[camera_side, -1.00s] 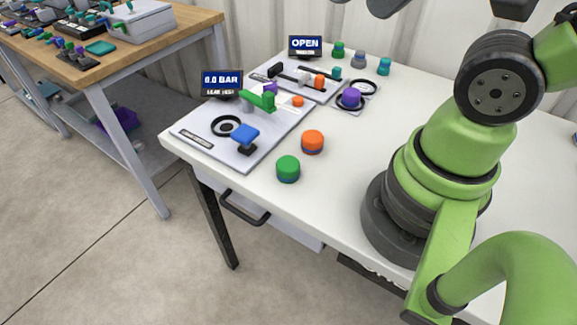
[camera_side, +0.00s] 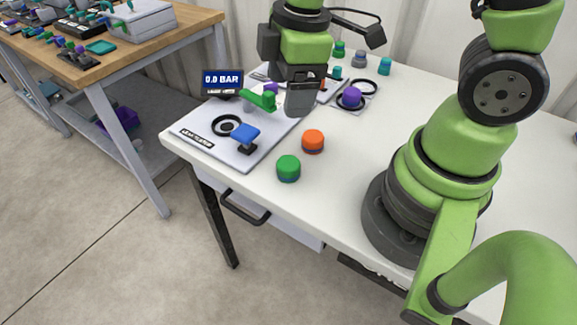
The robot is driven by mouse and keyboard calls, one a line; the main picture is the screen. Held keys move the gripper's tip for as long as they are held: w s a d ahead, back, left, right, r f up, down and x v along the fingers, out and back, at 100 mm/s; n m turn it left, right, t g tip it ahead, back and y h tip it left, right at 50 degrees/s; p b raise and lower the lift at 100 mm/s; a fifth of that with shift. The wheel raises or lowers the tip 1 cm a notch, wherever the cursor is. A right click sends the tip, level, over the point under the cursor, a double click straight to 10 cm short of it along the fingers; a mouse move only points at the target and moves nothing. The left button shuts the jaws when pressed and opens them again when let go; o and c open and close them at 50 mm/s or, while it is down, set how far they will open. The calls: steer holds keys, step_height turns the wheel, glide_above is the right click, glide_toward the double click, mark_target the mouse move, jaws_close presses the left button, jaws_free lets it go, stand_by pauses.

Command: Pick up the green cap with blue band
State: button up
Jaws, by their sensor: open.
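The green cap with blue band (camera_side: 288,168) stands upright on the white table near its front edge, with the blue showing around its lower part. My gripper (camera_side: 301,105) hangs fingers down above the table, behind and slightly right of the cap, apart from it. It is open, and I see nothing held in it. The gap between its fingers is hard to make out from this side.
An orange cap (camera_side: 313,141) stands just behind and right of the green one. A grey panel (camera_side: 204,145) with a blue lever (camera_side: 245,135), a green handle (camera_side: 262,99) and a "0.0 BAR" display (camera_side: 222,81) lies left. A purple cap (camera_side: 351,97) and several others stand farther back.

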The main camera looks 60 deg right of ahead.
steer(key=f+n, duration=0.1)
steer(key=f, duration=0.1)
steer(key=f+n+g, duration=0.1)
steer(key=f+n, duration=0.2)
steer(key=f, duration=0.1)
steer(key=shift+a+f+n+g, duration=0.25)
steer(key=shift+f+n+g, duration=0.1)
steer(key=shift+n+g, duration=0.05)
glide_above(288, 162)
steer(key=f, duration=0.4)
steer(key=shift+s+a+f, duration=0.2)
steer(key=shift+f, duration=0.05)
steer(key=shift+w+d+f, duration=0.1)
steer(key=shift+f, duration=1.25)
steer(key=shift+w+d+f, duration=0.1)
steer(key=shift+f, duration=1.25)
steer(key=c, duration=1)
steer(key=shift+r, duration=0.1)
